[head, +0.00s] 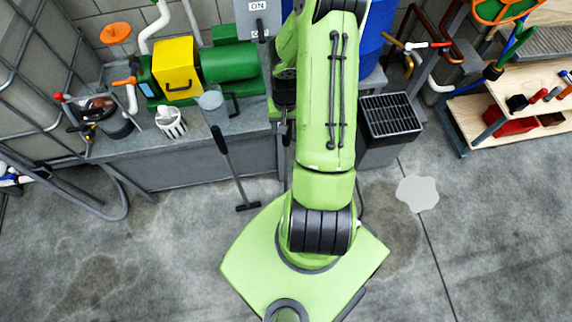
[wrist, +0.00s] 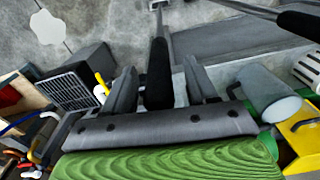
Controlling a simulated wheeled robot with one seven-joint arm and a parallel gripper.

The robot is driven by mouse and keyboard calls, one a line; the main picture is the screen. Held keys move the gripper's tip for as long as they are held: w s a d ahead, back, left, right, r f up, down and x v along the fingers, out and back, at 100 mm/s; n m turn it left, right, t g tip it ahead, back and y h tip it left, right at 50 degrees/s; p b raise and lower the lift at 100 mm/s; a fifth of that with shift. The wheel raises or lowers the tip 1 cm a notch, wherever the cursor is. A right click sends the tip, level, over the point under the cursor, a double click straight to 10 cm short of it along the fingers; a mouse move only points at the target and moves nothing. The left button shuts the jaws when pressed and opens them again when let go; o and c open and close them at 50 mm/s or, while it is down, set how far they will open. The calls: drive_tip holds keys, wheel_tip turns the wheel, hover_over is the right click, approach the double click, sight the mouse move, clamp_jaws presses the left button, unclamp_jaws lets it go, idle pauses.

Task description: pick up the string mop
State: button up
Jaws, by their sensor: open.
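In the wrist view, a long tool with a black grip (wrist: 158,75) and a thin grey shaft stands between my open gripper's fingers (wrist: 159,68). One finger is on each side of the grip, and I cannot tell whether either touches it. It is probably the string mop; its lower end is small at the top edge and shows no clear strings. In the head view my arm covers most of this tool and my gripper. A second black-handled tool (head: 231,168) with a flat dark foot leans on the bench to the left; its handle also shows at the wrist view's right (wrist: 300,22).
Right of my arm stand a dark bin with a grate (head: 392,116) and a blue barrel (head: 376,35). A pale puddle (head: 418,193) lies on open floor.

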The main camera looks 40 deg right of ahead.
drive_tip(key=shift+f, duration=0.85)
drive_tip(key=shift+c, duration=0.2)
drive_tip(key=shift+r, duration=0.1)
clamp_jaws()
wheel_tip(320, 180, up, 26)
drive_tip(key=p, duration=1.5)
